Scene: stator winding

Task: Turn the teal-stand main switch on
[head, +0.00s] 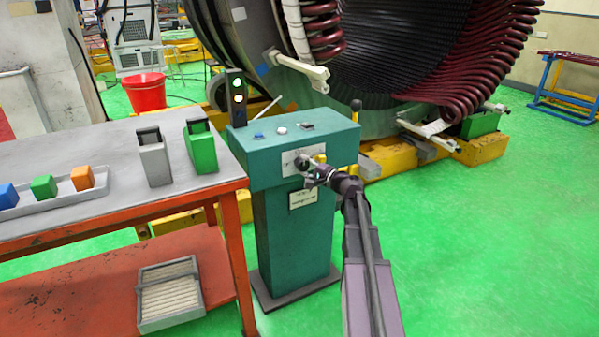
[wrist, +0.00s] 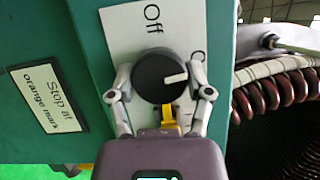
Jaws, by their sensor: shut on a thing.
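The teal stand (head: 290,225) stands in the middle of the head view, with a pale switch plate (head: 290,160) on its front. In the wrist view the main switch is a round black knob (wrist: 152,78) with a white pointer mark. The mark points right, away from the word "Off" (wrist: 153,17) at the top of the plate. Part of another letter shows at the knob's upper right; the rest of that word is hidden. My gripper (wrist: 161,80) is shut on the knob, one finger on each side. In the head view my gripper (head: 307,165) covers most of the knob.
A small sign reading "Stop at orange mark" (wrist: 48,98) is on the stand. Buttons and a lamp tower (head: 237,98) are on its top. A workbench (head: 120,207) with blocks and a tray is at left. The large stator (head: 400,60) is behind. Green floor is clear at right.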

